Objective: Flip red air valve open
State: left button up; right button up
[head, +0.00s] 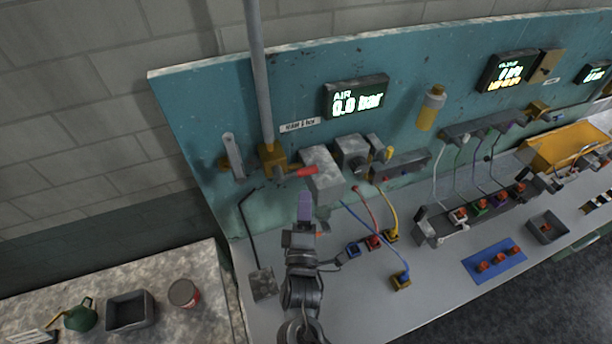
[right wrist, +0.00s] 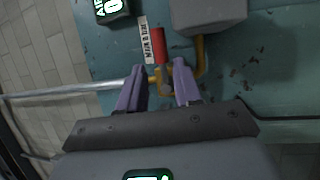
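The red air valve handle (head: 307,171) sticks out to the right from the brass valve body (head: 272,157) at the foot of the grey pipe. In the right wrist view the red handle (right wrist: 158,45) lies just beyond my fingertips, beside a white label. My right gripper (head: 305,198) is below the handle in the head view. In the right wrist view its purple fingers (right wrist: 160,78) are apart, with the brass fitting showing between them and nothing held. Whether they touch the fitting I cannot tell. My left gripper is not in view.
The air display (head: 357,97) on the teal panel reads 0.0 bar. A grey box (head: 322,172) sits right of the handle. Blue, red and yellow hoses run over the bench (head: 345,290) to the right. A grey paddle (head: 233,156) stands left of the pipe.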

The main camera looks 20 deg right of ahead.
jog(key=p+x, duration=0.1)
jog(key=x, duration=0.6)
jog(key=shift+w, duration=0.25)
jog(key=shift+d, duration=0.1)
jog(key=shift+r, duration=0.1)
grip_shut()
